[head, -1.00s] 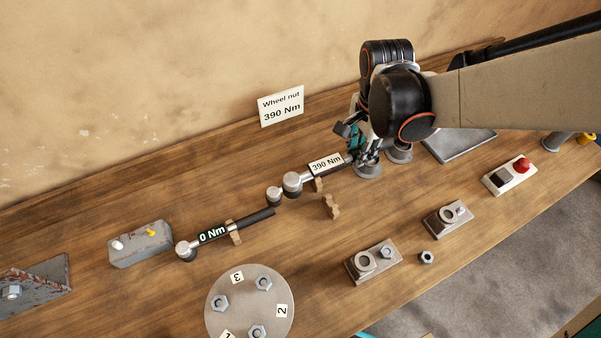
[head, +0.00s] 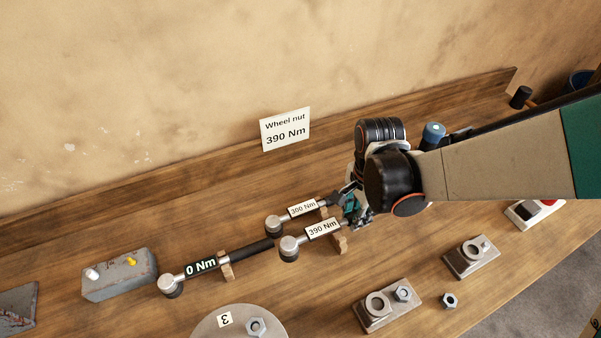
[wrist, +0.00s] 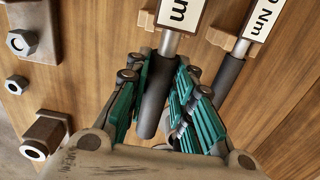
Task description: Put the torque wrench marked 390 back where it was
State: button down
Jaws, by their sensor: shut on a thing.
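The 390 Nm torque wrench (head: 322,229) has a round steel head at its left end and a white label. My gripper (head: 353,212) is shut on its dark handle, which shows between the teal fingers (wrist: 155,100) in the wrist view. The wrench lies over the front wooden cradle (head: 340,242); I cannot tell whether it touches it. A second wrench (head: 302,209), its label apparently reading 300 Nm, lies just behind, on the rear cradle (head: 325,215). The second wrench's handle (wrist: 229,76) is right of my fingers in the wrist view.
A wrench showing 0 Nm (head: 202,266) lies to the left, beside a grey block (head: 120,275). A "Wheel nut 390 Nm" card (head: 285,130) stands at the back. Nut blocks (head: 388,305) and a loose nut (head: 449,300) are towards the front edge.

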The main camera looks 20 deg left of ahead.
jog(key=shift+s+a+f+b, duration=0.1)
jog(key=shift+s+f+b, duration=0.3)
jog(key=shift+f, duration=0.25)
notch_tip(320, 180, down, 4)
jog(key=shift+w+r+b, duration=0.15)
jog(key=shift+r+b, duration=0.05)
jog(key=shift+b, duration=0.95)
jog(key=shift+r, duration=0.1)
jog(key=c, duration=1.4)
grip_release()
notch_tip(320, 180, up, 12)
jog(key=p, duration=0.8)
jog(key=shift+w, duration=0.1)
